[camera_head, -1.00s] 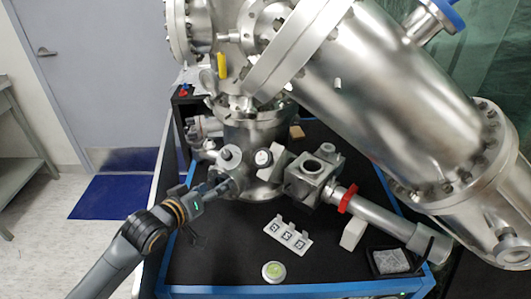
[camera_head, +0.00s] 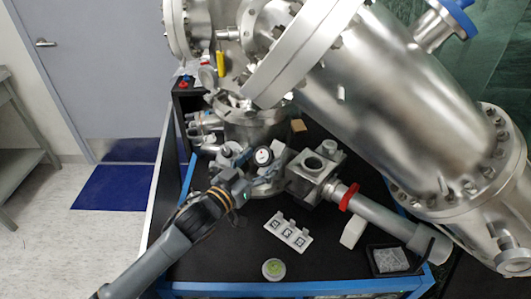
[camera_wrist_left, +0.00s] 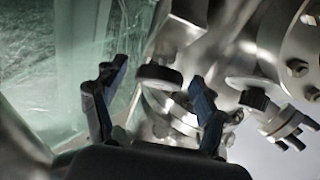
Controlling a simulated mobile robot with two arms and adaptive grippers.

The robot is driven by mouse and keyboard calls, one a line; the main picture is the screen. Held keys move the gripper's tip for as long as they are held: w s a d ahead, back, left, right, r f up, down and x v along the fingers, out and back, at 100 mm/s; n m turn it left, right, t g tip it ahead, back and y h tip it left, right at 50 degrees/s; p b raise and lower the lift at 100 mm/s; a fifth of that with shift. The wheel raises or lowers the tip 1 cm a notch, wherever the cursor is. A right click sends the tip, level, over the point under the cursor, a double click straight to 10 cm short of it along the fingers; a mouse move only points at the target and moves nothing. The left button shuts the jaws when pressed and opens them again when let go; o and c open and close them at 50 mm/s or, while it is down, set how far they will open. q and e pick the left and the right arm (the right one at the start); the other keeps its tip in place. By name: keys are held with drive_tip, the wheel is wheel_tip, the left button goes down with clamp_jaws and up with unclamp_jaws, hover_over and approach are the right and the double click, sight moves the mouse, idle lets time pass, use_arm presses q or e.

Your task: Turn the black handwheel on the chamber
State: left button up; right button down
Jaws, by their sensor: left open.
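The black handwheel (camera_head: 263,156) is a small dark-rimmed disc with a pale centre, on the lower front of the steel chamber (camera_head: 255,128). In the left wrist view a dark round wheel (camera_wrist_left: 158,76), seen nearly edge-on, shows between the spread fingers of the left gripper (camera_wrist_left: 158,80). It looks a little beyond the fingertips, and I see no contact. The left gripper is open and empty. My right gripper is not in view.
A steel cube fitting (camera_head: 315,170) and a tube with a red ring (camera_head: 350,198) lie to the right. A large steel cylinder (camera_head: 370,85) fills the upper right. A white labelled plate (camera_head: 287,231) and a green-topped round item (camera_head: 273,269) lie on the black table top.

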use_arm(q)
drive_tip(key=shift+x, duration=1.2)
drive_tip(key=c, duration=1.2)
